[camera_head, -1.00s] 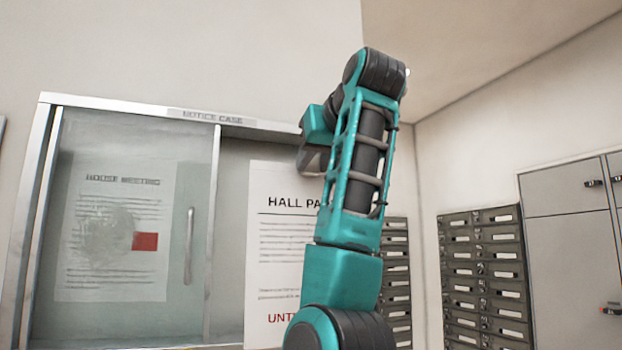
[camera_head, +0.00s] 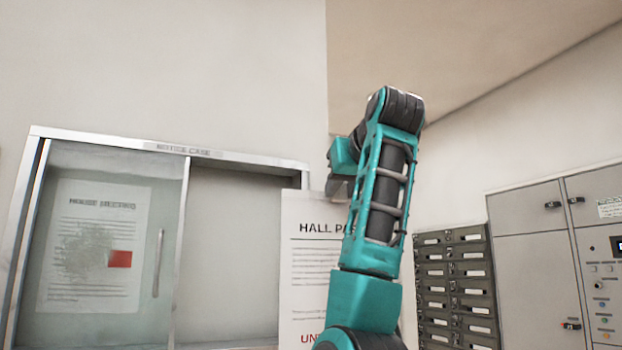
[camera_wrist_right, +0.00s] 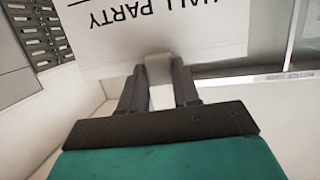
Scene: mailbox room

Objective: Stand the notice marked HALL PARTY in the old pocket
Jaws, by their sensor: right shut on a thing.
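The notice (camera_head: 308,258) is a white sheet headed "HALL PA...", with lines of text and red lettering at the bottom. It hangs upright in front of the right edge of the notice case (camera_head: 92,140), partly hidden by my right arm. My right gripper (camera_head: 340,188) is shut on its top edge. The right wrist view shows the sheet (camera_wrist_right: 200,28) upside down, reading "HALL PARTY", with the gripper fingers (camera_wrist_right: 158,72) closed on its edge. My left gripper is not in view. I cannot make out the old pocket.
The case's left glass pane (camera_head: 170,215) has a handle and covers a "HOUSE MEETING" notice (camera_head: 95,240) with a red patch. The case's right part looks bare. Mailboxes (camera_head: 455,285) and grey cabinets (camera_head: 535,260) stand at the right.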

